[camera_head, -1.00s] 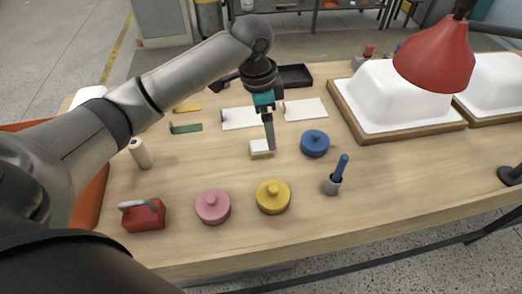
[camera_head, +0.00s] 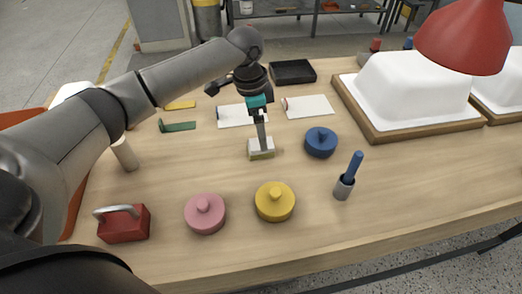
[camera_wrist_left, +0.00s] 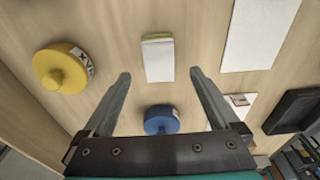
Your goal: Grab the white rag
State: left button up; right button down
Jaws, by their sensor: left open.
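A small white block-like piece with a yellow-green edge, which looks like the white rag (camera_head: 256,154), lies on the wooden table near its middle. In the left wrist view the white rag (camera_wrist_left: 158,60) lies ahead, centred between the fingertips. My left gripper (camera_head: 262,148) points down over it, and its fingers hide part of it in the head view. In the left wrist view my left gripper (camera_wrist_left: 160,73) is open, with nothing between its fingers. I cannot tell the exact height of the fingertips above the table. My right gripper is not in view.
A blue round lid (camera_head: 321,142) is close on the right. A yellow lid (camera_head: 275,202), pink lid (camera_head: 205,214) and blue-handled brush (camera_head: 347,176) stand nearer. White sheets (camera_head: 307,107) lie behind. White tub shells (camera_head: 412,98) and a red lamp (camera_head: 464,36) are at right.

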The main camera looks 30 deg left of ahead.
aim_at(254, 152)
pick_arm(q)
jog(key=shift+f, duration=0.5)
notch_tip(254, 152, down, 5)
jog(key=shift+d+r+b, duration=0.15)
jog(key=shift+r+b, duration=0.05)
jog(key=shift+b, duration=0.95)
jog(key=shift+w, duration=0.1)
jog(key=shift+c, duration=0.2)
jog(key=c, duration=1.4)
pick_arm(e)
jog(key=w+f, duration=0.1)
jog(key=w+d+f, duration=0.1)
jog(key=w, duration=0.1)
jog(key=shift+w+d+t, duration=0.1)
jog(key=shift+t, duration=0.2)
pick_arm(q)
jog(key=shift+r, duration=0.1)
